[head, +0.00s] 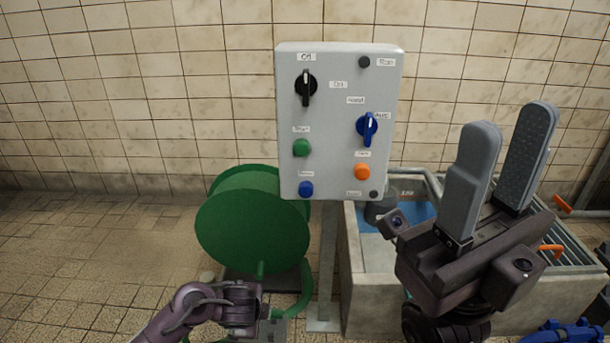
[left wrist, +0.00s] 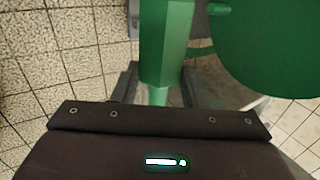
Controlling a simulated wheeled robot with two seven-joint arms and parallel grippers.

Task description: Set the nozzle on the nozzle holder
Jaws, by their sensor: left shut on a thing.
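In the left wrist view a green nozzle (left wrist: 166,45) stands between the fingers of my left gripper (left wrist: 158,76), which is shut on it. Its body is broad and narrows to a lighter green neck between the fingers. In the head view my left arm comes in low at the left, and its gripper (head: 264,326) is near the bottom edge, below the green reel; the nozzle cannot be made out clearly there. My right gripper (head: 515,122) is raised at the right, with its two grey fingers apart and nothing between them. I cannot clearly identify the nozzle holder in either view.
A green hose reel (head: 253,222) stands behind my left gripper, with a green hose (head: 297,298) curving down beside it. A grey control box (head: 335,125) with knobs and buttons stands on a post. A concrete basin (head: 375,305) lies right, behind my right gripper. Tiled floor is free left.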

